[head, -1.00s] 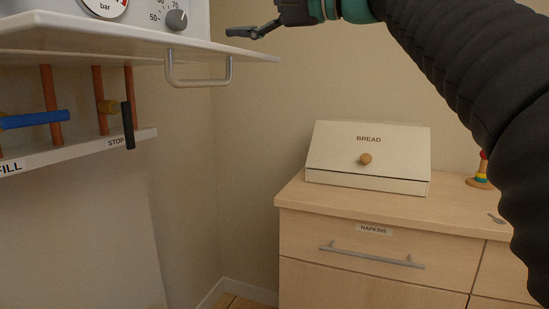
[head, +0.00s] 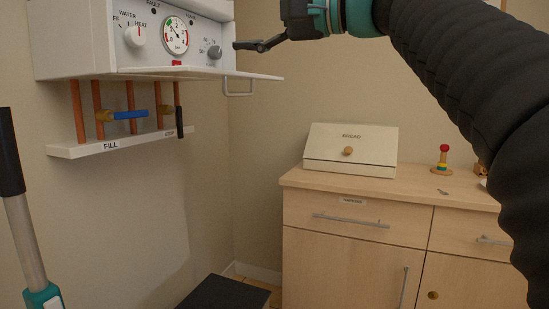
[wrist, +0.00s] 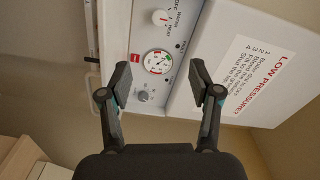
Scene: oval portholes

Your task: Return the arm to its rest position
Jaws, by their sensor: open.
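My gripper (head: 262,45) is at the upper middle of the head view, beside the right end of the white boiler (head: 135,40). In the wrist view my gripper (wrist: 159,92) has its two fingers spread wide with nothing between them. The boiler's panel, with a pressure gauge (wrist: 158,61) and knobs, shows beyond the fingers. My arm (head: 455,85), in a black ribbed sleeve, reaches in from the right of the head view.
The boiler's flap (head: 190,73) with its wire handle (head: 239,87) sticks out just below my gripper. Pipes and a blue-handled valve (head: 130,115) are under the boiler. A bread box (head: 345,155) stands on the wooden cabinet (head: 350,260) at right. Wall space between is clear.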

